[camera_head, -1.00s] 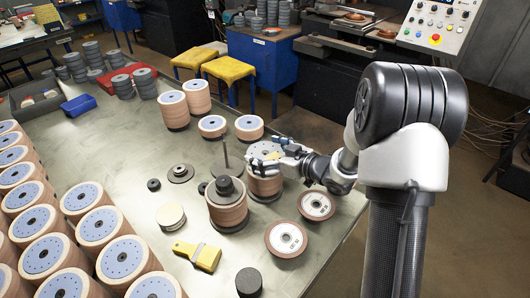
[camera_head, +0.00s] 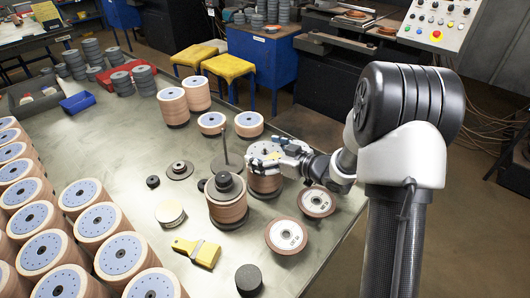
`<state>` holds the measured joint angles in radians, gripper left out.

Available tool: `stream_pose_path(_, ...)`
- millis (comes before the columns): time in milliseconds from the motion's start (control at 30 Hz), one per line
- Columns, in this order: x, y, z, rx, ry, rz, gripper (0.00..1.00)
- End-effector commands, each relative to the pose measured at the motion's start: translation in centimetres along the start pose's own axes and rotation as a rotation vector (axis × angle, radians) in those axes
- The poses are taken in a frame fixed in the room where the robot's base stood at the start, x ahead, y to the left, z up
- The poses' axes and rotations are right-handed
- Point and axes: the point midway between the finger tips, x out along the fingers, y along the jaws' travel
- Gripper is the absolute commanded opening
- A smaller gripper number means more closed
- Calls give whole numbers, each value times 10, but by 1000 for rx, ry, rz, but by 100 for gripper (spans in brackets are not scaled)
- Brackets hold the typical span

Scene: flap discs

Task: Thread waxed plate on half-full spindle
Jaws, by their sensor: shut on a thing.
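My gripper (camera_head: 264,160) is shut on a pale grey plate with small holes (camera_head: 262,147), at the top of a short brown stack (camera_head: 265,184) on the bench. The gripper reaches in from the right and covers part of the plate. I cannot tell whether the plate rests on the stack or sits just above it. A thin upright rod (camera_head: 224,142) on a round dark base stands to the left. In front of it is another brown disc stack (camera_head: 228,209) with a dark cap on top. I cannot make out which plate is waxed.
Two loose discs, an upper one (camera_head: 317,202) and a lower one (camera_head: 286,236), lie at the bench's right edge. A yellow brush (camera_head: 197,252) and a dark cylinder (camera_head: 249,280) lie in front. Many blue-topped stacks (camera_head: 41,251) fill the left.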

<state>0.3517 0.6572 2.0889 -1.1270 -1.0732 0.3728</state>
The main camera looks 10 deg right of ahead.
Motion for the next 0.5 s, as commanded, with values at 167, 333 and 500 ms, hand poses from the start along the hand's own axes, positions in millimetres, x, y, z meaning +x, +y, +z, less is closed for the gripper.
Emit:
stream_pose_path(167,4,0,12,0,0,0,64)
stream_pose_path(333,4,0,11,0,0,0,97)
stream_pose_path(500,3,0,11,0,0,0,100)
